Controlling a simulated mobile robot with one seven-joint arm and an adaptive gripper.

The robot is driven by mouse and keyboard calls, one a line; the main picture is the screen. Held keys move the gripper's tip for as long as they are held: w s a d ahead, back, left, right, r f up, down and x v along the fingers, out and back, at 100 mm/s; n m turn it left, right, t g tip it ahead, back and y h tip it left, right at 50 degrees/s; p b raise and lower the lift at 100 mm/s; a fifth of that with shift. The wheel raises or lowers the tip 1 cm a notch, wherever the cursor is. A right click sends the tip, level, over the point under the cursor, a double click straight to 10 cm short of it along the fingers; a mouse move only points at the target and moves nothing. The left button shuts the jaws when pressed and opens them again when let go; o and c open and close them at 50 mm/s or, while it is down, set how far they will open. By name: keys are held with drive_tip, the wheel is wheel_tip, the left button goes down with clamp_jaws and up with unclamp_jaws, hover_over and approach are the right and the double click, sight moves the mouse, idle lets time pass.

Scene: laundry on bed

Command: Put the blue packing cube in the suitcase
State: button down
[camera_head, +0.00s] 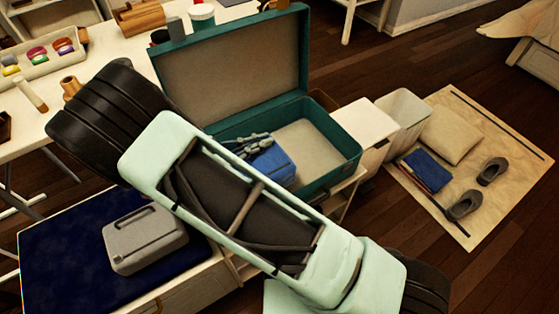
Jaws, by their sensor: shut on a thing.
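The teal suitcase (334,147) stands open with its lid (232,62) raised at the back. The blue packing cube (272,166) is inside the suitcase outline, in its left part. My gripper (256,145) is at the cube's upper left side and is shut on it. My arm hides the cube's left end and the suitcase's front left corner. I cannot tell whether the cube rests on the suitcase floor. The right part of the suitcase interior is bare.
A grey case (143,238) lies on a dark blue surface (60,262) at lower left. A white bin (403,118) stands right of the suitcase. A beige mat (478,190) holds a pillow (455,134), shoes and a blue item. A table with small items is at upper left.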

drive_tip(key=shift+w+d+f+b, duration=0.85)
drive_tip(key=shift+w+d+f, duration=0.4)
drive_tip(key=shift+w+f, duration=0.8)
drive_tip(key=shift+w+d+f+b, duration=0.85)
drive_tip(key=shift+w+d+f, duration=0.4)
drive_tip(key=shift+w+f, duration=0.75)
drive_tip(key=shift+w+d+f+b, duration=0.85)
drive_tip(key=shift+w+d+f, duration=0.65)
drive_tip(key=shift+f, duration=0.85)
drive_tip(key=shift+w+a, duration=0.2)
drive_tip(key=shift+a, duration=0.05)
drive_tip(key=shift+f, duration=0.25)
drive_tip(key=c, duration=2.1)
unclamp_jaws()
drive_tip(key=shift+r, duration=0.15)
drive_tip(key=shift+s+a+r, duration=0.1)
drive_tip(key=shift+a+r, duration=0.05)
drive_tip(key=p+v, duration=0.1)
drive_tip(key=v, duration=0.6)
drive_tip(key=shift+s, duration=0.1)
